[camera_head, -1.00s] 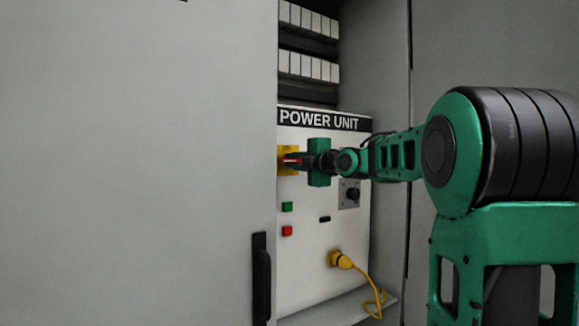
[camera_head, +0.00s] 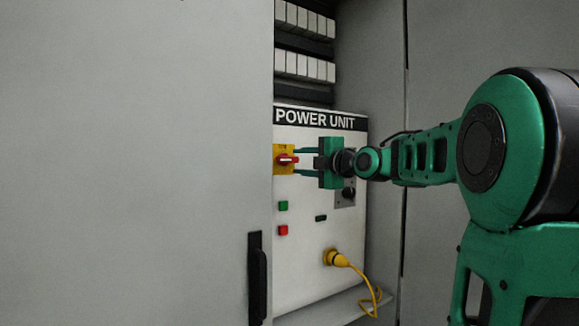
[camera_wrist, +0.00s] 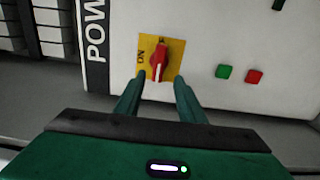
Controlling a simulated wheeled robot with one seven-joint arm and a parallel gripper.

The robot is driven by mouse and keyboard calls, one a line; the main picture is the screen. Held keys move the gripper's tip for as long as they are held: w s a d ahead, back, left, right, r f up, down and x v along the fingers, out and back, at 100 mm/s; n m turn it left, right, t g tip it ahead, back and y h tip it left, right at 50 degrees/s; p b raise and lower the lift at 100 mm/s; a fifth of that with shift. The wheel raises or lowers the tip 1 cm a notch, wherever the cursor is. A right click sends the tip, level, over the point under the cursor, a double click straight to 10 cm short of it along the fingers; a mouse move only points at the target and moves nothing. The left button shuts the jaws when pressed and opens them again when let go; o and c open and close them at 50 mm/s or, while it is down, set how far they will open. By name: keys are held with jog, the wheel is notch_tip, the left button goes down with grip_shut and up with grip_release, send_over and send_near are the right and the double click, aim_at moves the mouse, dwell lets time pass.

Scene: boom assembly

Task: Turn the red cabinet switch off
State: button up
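The red cabinet switch (camera_head: 286,159) is a red knob on a yellow plate at the left of the POWER UNIT panel. It also shows in the wrist view (camera_wrist: 158,62), with the ON mark at the plate's edge. In the head view the knob's handle lies level, pointing right, away from the ON mark at the plate's top. My gripper (camera_head: 299,162) is open and empty, to the right of the knob in the head view. Its two fingers are spread, one above the other there, and a small gap separates them from the knob.
A green button (camera_head: 283,205) and a red button (camera_head: 283,230) sit below the switch. A black dial (camera_head: 348,193) is behind my gripper. A yellow plug with a cable (camera_head: 338,258) is lower right. The grey cabinet door with a black handle (camera_head: 257,278) borders the panel's left.

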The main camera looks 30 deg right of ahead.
jog(key=shift+s, duration=2.05)
jog(key=s+a+f+m+g, duration=0.1)
jog(key=s+f+m+g, duration=0.25)
jog(key=f, duration=0.55)
jog(key=s+f+m+g+h, duration=0.1)
jog(key=s+f+m+g, duration=0.2)
jog(key=f+m, duration=0.35)
jog(key=s+a+f+m+g, duration=0.1)
jog(key=s+f+m+g, duration=0.2)
jog(key=f, duration=0.8)
jog(key=s+a+f+m+g, duration=0.3)
jog(key=s+f+m, duration=0.3)
jog(key=s, duration=0.6)
jog(key=s+a+f+m+g, duration=0.3)
jog(key=s+f+m+g, duration=0.2)
jog(key=s+f, duration=0.4)
jog(key=s+m, duration=0.1)
jog(key=s, duration=0.3)
jog(key=shift+f+g+y, duration=0.3)
jog(key=shift+f+g, duration=0.05)
jog(key=shift+f, duration=0.05)
